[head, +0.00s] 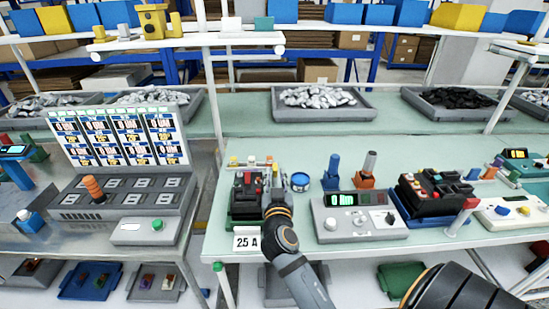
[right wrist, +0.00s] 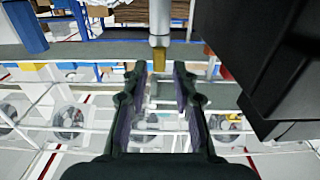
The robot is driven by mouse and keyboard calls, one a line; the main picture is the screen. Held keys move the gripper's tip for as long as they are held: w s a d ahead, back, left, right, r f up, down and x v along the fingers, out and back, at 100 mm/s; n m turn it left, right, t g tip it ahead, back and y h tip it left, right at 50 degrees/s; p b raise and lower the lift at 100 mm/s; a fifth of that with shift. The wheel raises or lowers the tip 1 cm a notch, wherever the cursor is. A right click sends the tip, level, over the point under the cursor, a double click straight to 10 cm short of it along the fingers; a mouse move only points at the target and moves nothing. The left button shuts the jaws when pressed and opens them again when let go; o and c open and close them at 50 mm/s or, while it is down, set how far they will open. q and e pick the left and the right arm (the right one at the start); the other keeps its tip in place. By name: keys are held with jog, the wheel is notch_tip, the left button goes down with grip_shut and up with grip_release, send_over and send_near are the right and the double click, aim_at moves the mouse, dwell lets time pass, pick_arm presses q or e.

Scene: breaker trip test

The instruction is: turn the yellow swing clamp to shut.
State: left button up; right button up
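The yellow swing clamp shows in the right wrist view as a small yellow piece (right wrist: 159,59) at the end of a grey cylinder, between and just beyond my fingertips. My right gripper (right wrist: 158,74) has its two fingers apart, with a clear gap between them. I cannot tell whether either finger touches the yellow piece. In the head view my right gripper (head: 271,188) reaches over the right side of a dark fixture (head: 243,203) with a red part, and hides some of it. The clamp is too small or hidden to make out there. My left gripper is not in view.
A grey meter box (head: 358,217) with a green display stands right of the fixture. A blue roll (head: 300,181) sits behind. A "25 A" card (head: 247,239) is at the front edge. A panel with an orange handle (head: 94,189) stands left, across a gap between tables.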

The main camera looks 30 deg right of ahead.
aim_at(275, 164)
jog(key=p+x, duration=0.1)
jog(key=x, duration=0.6)
jog(key=shift+w+d+f+p, duration=0.1)
jog(key=shift+w+d+p, duration=0.1)
jog(key=shift+p, duration=0.15)
jog(key=shift+w+d, duration=0.25)
jog(key=shift+w, duration=0.2)
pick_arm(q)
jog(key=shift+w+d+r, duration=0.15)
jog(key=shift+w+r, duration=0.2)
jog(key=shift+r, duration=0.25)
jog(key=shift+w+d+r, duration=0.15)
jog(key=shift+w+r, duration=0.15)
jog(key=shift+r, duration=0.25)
pick_arm(e)
grip_shut()
